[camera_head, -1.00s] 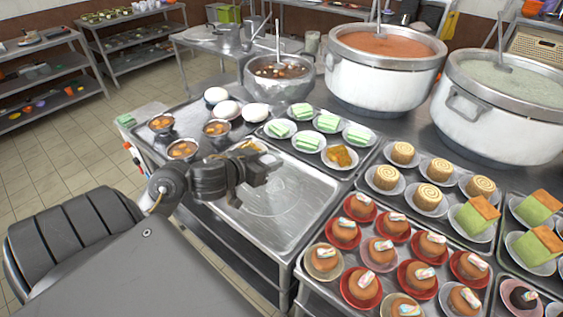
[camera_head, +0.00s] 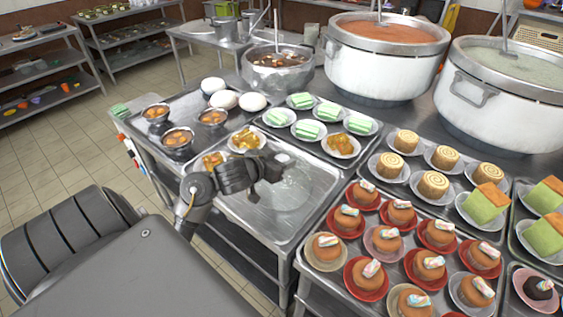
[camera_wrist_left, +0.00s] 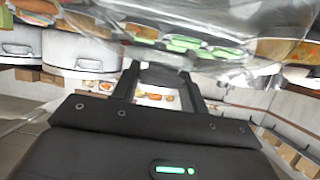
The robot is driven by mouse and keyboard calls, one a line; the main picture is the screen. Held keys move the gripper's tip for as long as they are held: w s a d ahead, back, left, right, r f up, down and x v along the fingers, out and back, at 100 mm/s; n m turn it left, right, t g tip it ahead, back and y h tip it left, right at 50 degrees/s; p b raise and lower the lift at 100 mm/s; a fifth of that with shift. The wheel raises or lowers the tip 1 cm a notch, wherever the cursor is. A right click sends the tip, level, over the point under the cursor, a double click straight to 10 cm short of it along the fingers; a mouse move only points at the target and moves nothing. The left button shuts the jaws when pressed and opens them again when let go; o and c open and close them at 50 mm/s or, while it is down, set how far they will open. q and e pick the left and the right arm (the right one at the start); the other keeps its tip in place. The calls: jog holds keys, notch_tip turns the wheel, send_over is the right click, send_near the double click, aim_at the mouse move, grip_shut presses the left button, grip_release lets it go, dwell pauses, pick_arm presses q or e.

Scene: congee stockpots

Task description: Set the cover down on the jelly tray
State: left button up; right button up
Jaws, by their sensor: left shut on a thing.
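The cover (camera_head: 291,192) is a clear dome, faint in the head view. In the left wrist view the clear cover (camera_wrist_left: 215,45) fills the top, with blurred green and orange food showing through it. My left gripper (camera_head: 273,164) is shut on the cover at its top. The cover is over the bare part of a metal tray (camera_head: 262,225); I cannot tell whether it touches it. Jelly plates stand behind: green blocks (camera_head: 307,130) and orange pieces (camera_head: 341,144). An orange portion (camera_head: 213,160) shows partly behind my left arm. My right gripper is not in view.
Cakes on red plates (camera_head: 383,238) fill a tray at the right front. Swirl rolls (camera_head: 434,184) and green cakes (camera_head: 487,202) stand farther right. Large stockpots (camera_head: 376,70) are behind. Soup bowls (camera_head: 177,140) and white buns (camera_head: 252,102) are at the left.

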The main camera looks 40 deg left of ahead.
pick_arm(q)
jog(key=o, duration=1.1)
jog(key=shift+c, duration=0.2)
jog(key=shift+s+r, duration=0.1)
jog(key=shift+r, duration=0.05)
jog(key=p+v, duration=0.4)
jog(key=v, duration=0.8)
jog(key=shift+d, duration=0.1)
